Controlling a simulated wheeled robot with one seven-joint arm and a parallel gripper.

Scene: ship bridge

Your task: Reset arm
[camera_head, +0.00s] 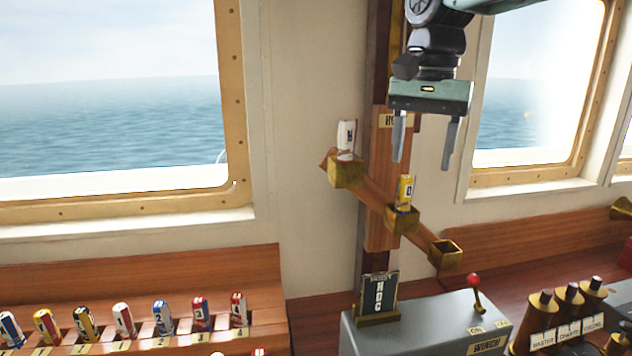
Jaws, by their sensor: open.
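My gripper (425,148) hangs from the top of the view, fingers pointing down. Its two grey fingers are apart with nothing between them. It is in front of the wooden post, above and apart from a slanted wooden rack (372,194) with brass cups. The upper left cup (345,176) holds a white rolled item (346,138). The middle cup (402,220) holds a yellow and white rolled item (405,188). The lower right cup (446,256) looks empty.
A grey winch box (425,325) with a red-knobbed lever (474,284) and a dark sign (378,294) stands below. Several rolled items, one a yellow roll (46,324), stand in a wooden rack at lower left. Brass levers (568,298) stand at lower right.

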